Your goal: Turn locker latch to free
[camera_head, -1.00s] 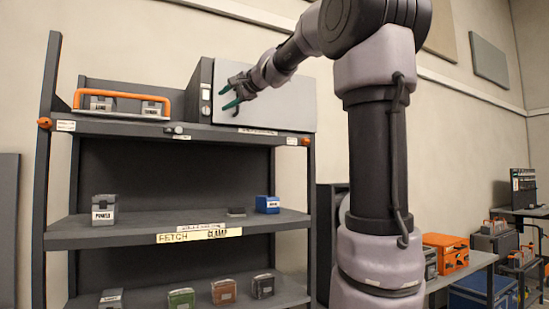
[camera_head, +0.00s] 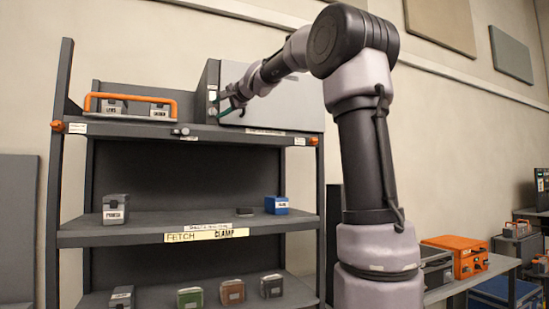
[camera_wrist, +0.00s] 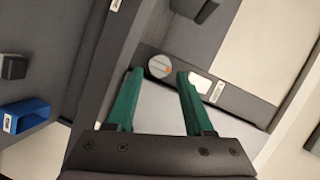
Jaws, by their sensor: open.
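A grey locker (camera_head: 285,105) stands on the top shelf, its narrow dark front facing left. My gripper (camera_head: 220,106) is at the locker's front in the head view. In the wrist view my gripper (camera_wrist: 157,72) has its two green fingers apart, with the knob between the tips and nearer the left one. Nothing is held. I cannot tell whether the fingers touch the knob, which is mostly hidden in the head view.
An orange-handled carrier (camera_head: 125,98) with small boxes sits left on the top shelf. Lower shelves (camera_head: 270,223) hold a blue bin (camera_head: 276,205), a grey box (camera_head: 115,208) and several small cases. An orange case (camera_head: 458,258) stands on a bench at right.

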